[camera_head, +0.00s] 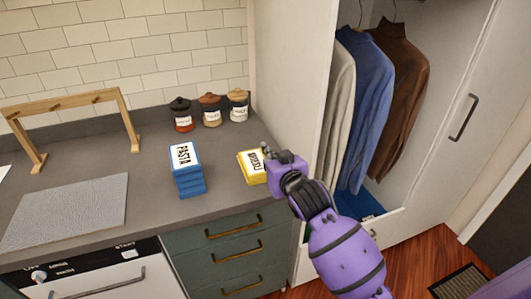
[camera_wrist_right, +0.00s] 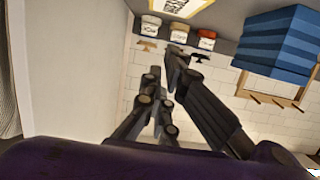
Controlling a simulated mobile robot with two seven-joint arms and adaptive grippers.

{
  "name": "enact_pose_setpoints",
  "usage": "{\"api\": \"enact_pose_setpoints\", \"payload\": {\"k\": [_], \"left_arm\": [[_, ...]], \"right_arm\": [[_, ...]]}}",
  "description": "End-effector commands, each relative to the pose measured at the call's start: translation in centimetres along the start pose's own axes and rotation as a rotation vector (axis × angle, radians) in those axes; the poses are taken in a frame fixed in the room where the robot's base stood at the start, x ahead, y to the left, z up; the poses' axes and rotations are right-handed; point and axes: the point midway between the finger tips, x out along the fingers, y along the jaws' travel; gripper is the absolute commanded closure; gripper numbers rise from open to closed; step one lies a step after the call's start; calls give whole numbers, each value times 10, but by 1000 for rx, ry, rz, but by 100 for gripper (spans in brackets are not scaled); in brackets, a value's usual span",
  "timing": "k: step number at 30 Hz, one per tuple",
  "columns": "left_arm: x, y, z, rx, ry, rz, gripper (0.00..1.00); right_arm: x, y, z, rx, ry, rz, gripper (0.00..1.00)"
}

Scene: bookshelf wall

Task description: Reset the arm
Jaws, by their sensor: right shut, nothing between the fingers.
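My right arm, purple with black bands, comes in from the lower right in the head view. Its gripper (camera_head: 266,151) is over the right end of the counter, close beside a yellow box (camera_head: 252,168) with a white label. I cannot tell whether it touches the box. The right wrist view, which is upside down, shows the black fingers (camera_wrist_right: 166,62) shut and empty. The yellow box (camera_wrist_right: 176,6) shows at the top edge there, beyond the fingertips. My left gripper is not in view.
A blue pasta stack (camera_head: 188,178) stands on the grey counter (camera_head: 225,192), left of the yellow box. Several jars (camera_head: 211,112) are by the tiled wall. A wooden frame (camera_head: 65,102) stands left. An open wardrobe with hanging clothes (camera_head: 365,100) is right of the counter.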

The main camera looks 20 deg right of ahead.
Motion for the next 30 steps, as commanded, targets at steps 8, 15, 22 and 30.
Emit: {"api": "enact_pose_setpoints", "payload": {"k": [8, 15, 22, 30], "left_arm": [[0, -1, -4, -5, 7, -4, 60], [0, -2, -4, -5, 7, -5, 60], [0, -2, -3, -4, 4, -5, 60], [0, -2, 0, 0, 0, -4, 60]], "right_arm": [[-1, 0, 0, 0, 1, 0, 100], [0, -1, -3, -23, 11, -4, 100], [-24, -21, 68, -126, -2, -58, 100], [-118, -29, 241, -112, -212, -69, 100]]}}
